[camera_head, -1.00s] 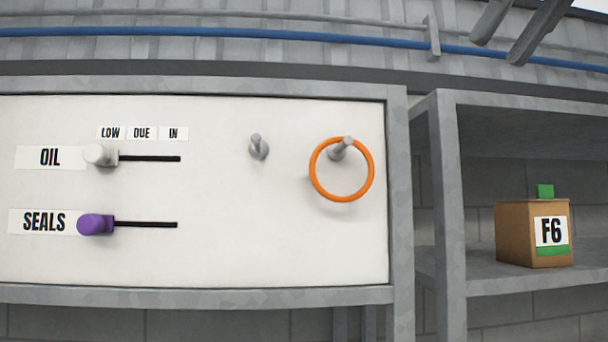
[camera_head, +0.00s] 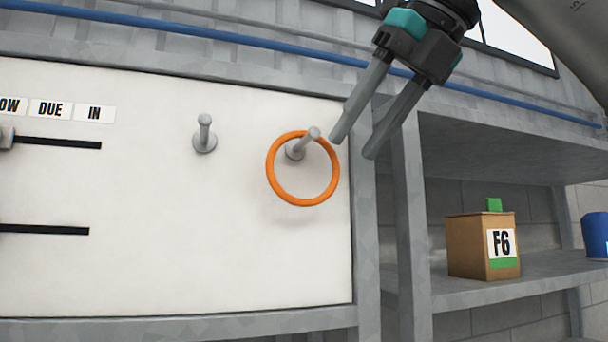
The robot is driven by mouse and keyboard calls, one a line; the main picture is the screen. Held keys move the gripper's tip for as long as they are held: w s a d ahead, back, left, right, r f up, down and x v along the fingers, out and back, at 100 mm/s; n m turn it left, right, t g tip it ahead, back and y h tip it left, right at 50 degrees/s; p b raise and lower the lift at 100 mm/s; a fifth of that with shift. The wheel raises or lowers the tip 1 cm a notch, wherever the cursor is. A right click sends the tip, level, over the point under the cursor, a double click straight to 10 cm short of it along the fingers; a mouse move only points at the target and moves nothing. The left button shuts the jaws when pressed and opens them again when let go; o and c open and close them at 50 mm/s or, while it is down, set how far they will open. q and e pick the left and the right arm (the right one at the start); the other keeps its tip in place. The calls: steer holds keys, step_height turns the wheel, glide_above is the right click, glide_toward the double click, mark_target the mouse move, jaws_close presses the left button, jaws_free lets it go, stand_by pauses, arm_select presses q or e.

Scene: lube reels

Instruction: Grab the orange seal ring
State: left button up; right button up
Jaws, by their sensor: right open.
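The orange seal ring (camera_head: 271,183) hangs on the right peg (camera_head: 311,136) of the white board (camera_head: 150,265). The peg passes through the top of the ring, and the ring hangs below it. My right gripper (camera_head: 354,148) comes in from the upper right. Its two grey fingers are apart and empty, pointing down and left. In the picture the fingertips are just right of the ring's upper right edge, not around it. My left gripper is out of view.
A second peg (camera_head: 204,134) on the board is bare. A grey frame post (camera_head: 366,230) edges the board. To the right, a grey shelf (camera_head: 470,297) holds a cardboard box marked F6 (camera_head: 466,247) and a blue container (camera_head: 595,236). A blue pipe (camera_head: 230,41) runs above.

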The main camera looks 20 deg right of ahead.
mark_target(341, 162)
steer(key=shift+x, duration=2.7)
steer(key=shift+r, duration=0.1)
steer(key=shift+c, duration=0.3)
jaws_close()
